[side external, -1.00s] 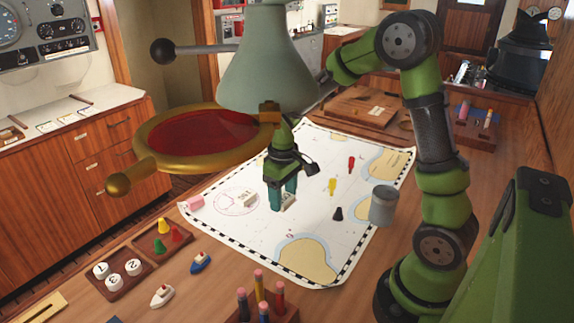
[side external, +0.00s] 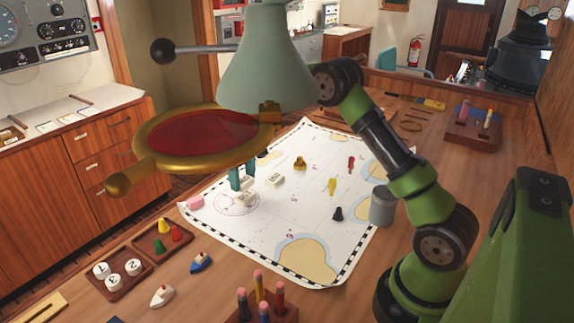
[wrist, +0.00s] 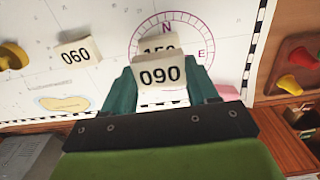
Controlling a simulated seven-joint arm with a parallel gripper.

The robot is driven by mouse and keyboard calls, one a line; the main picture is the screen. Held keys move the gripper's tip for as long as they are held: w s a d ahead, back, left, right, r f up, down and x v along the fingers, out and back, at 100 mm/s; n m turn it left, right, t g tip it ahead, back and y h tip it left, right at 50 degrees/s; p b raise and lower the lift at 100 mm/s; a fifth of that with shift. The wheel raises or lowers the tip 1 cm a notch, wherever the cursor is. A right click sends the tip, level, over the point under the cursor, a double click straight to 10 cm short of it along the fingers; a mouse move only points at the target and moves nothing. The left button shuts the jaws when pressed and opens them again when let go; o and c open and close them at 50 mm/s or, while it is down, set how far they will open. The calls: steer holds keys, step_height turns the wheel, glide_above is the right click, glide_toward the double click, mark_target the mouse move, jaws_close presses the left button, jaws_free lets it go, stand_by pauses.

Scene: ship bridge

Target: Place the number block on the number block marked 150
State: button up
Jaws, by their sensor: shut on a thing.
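My gripper (side external: 241,178) is shut on a white block marked 090 (wrist: 160,74), held between its teal fingers over the chart. The block marked 150 (wrist: 158,43) is just beyond the held block in the wrist view, its number partly hidden by it. In the side view the 150 block (side external: 247,200) sits on the chart's compass circle, just below the fingers. The held block appears slightly above and behind it; I cannot tell if they touch. A third block marked 060 (wrist: 78,52) lies apart on the chart, also in the side view (side external: 275,180).
The chart (side external: 290,222) holds a brass piece (side external: 299,163), a yellow piece (side external: 332,186), a red piece (side external: 351,164), a dark cone (side external: 338,214) and a pink block (side external: 195,203). A grey cup (side external: 382,206) stands at its right edge. A large red-lensed magnifier (side external: 205,135) hangs above.

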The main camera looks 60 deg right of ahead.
mark_target(243, 180)
steer(key=shift+s+f, duration=0.1)
steer(key=shift+f, duration=1.35)
steer(key=shift+f, duration=0.1)
steer(key=o, duration=1)
